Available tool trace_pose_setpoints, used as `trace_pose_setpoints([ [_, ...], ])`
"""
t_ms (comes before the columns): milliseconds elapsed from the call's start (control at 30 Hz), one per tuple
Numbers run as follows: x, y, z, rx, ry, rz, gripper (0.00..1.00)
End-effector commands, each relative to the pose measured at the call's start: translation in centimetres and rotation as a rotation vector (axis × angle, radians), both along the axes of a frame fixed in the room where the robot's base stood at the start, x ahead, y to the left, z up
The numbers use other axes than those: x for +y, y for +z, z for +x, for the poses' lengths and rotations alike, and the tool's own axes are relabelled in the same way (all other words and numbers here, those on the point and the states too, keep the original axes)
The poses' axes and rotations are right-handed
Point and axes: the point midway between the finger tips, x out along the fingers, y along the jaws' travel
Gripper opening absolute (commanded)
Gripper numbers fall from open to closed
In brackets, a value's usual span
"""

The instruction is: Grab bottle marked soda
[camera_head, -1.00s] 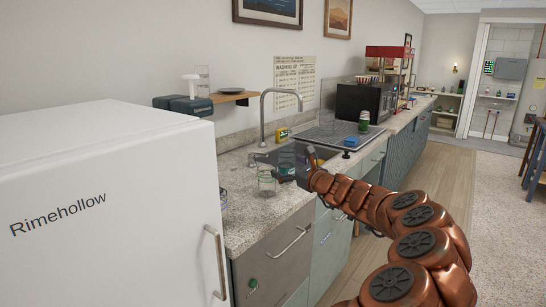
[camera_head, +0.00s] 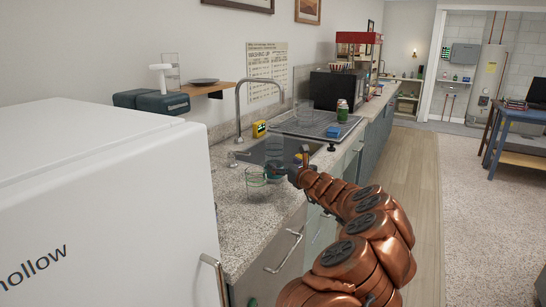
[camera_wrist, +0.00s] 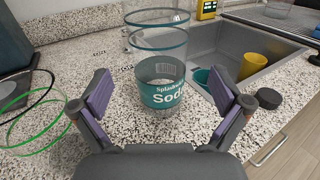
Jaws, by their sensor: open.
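The clear bottle with a teal label reading "Soda" (camera_wrist: 163,95) stands upright on the speckled counter in the wrist view, a little ahead of my gripper and between its spread fingers. My gripper (camera_wrist: 162,92) is open, with a purple pad on each side of the bottle and a visible gap to both. In the head view the clear bottle (camera_head: 275,150) shows faintly near the sink, with my gripper (camera_head: 286,170) close against it in the picture. Its lower part is partly hidden there.
A clear green-rimmed container (camera_head: 256,178) stands on the counter left of the bottle. The sink (camera_wrist: 235,62), holding a yellow cup (camera_wrist: 257,70), lies behind and right. The tall faucet (camera_head: 238,110) rises beyond. A white fridge (camera_head: 100,200) stands at the left.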

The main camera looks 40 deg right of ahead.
Motion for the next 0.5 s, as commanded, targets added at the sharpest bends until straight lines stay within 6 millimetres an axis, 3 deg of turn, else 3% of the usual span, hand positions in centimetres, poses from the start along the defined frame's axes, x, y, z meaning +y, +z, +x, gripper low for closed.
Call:
trace_pose_setpoints([
  [500, -0.9, 0.5, 3.6, 0.000, -0.001, -0.003, 1.00],
])
